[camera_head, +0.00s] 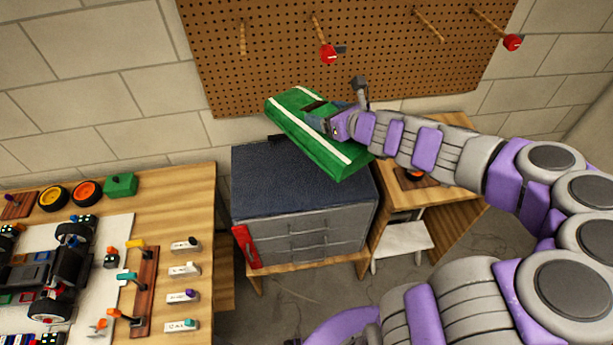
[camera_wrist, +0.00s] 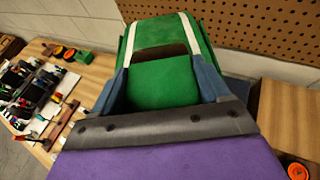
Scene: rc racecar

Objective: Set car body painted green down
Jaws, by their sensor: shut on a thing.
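The green car body (camera_head: 302,130) with white stripes is held in my gripper (camera_head: 326,122), above the dark blue top of a drawer cabinet (camera_head: 290,185). It is tilted in the head view, its long side running from upper left to lower right. In the wrist view the car body (camera_wrist: 165,75) fills the middle, with the two blue-grey fingers of my gripper (camera_wrist: 163,85) on either side of it. My gripper is shut on the car body. I cannot tell whether the car body touches the cabinet top.
A wooden workbench (camera_head: 190,215) at left bears a car chassis (camera_head: 62,275), tools, wheels and a small green box (camera_head: 121,185). A pegboard (camera_head: 350,60) hangs on the wall behind. A wooden table (camera_head: 445,195) stands right of the cabinet. Much of the cabinet top looks clear.

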